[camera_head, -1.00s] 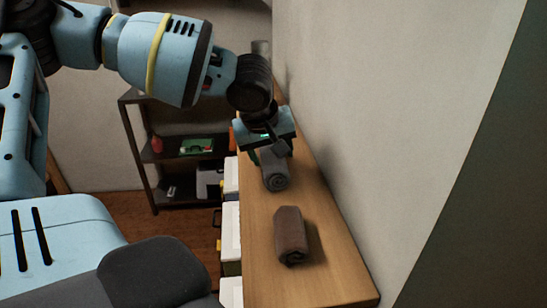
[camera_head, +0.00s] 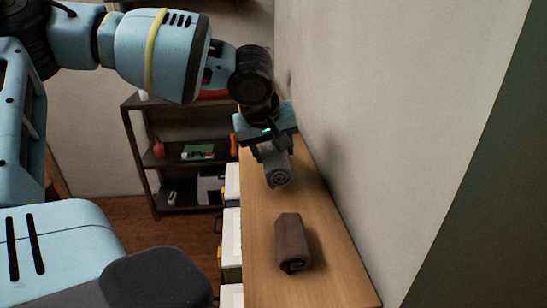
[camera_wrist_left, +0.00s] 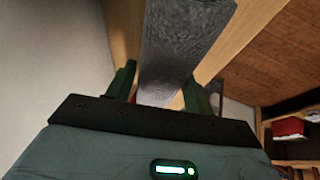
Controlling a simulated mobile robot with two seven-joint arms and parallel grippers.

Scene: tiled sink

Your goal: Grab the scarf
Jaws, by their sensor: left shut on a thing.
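A grey rolled scarf (camera_head: 278,172) is in my left gripper (camera_head: 270,150), above the wooden counter in the head view. In the left wrist view, the scarf (camera_wrist_left: 178,45) stretches away between the two green fingers of my left gripper (camera_wrist_left: 160,90), which are shut on it. A second rolled cloth, brown (camera_head: 292,242), lies on the counter nearer to me, apart from the gripper. My right gripper is not in view.
The wooden counter (camera_head: 325,265) runs along a plain wall (camera_head: 370,120) on the right. A dark shelf (camera_head: 190,165) with several items stands behind on the left. White drawers (camera_head: 231,235) line the counter's left side. The counter around the brown roll is clear.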

